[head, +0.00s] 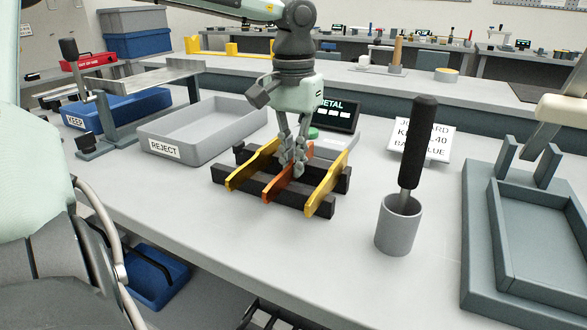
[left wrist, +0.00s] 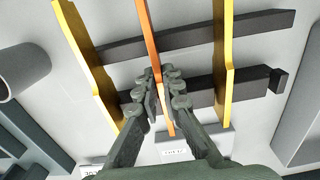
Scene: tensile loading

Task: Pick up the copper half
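The copper half (head: 285,183) is an orange-brown flat bar lying across a dark two-rail rack (head: 230,172), between two yellow bars, one on the left (head: 250,168) and one on the right (head: 327,186). My left gripper (head: 293,168) points down over the rack, with one finger on each side of the copper half. In the left wrist view, the fingertips (left wrist: 162,88) close in tightly against both faces of the copper half (left wrist: 148,40). The bar still appears to rest on the rails. My right gripper is not in view.
A grey REJECT tray (head: 195,141) stands left of the rack, with a blue KEEP bin (head: 120,108) beyond it. A grey cup (head: 397,227) with a black-handled tool stands to the right, near a printed card (head: 430,140). A METAL display (head: 337,114) is behind the rack.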

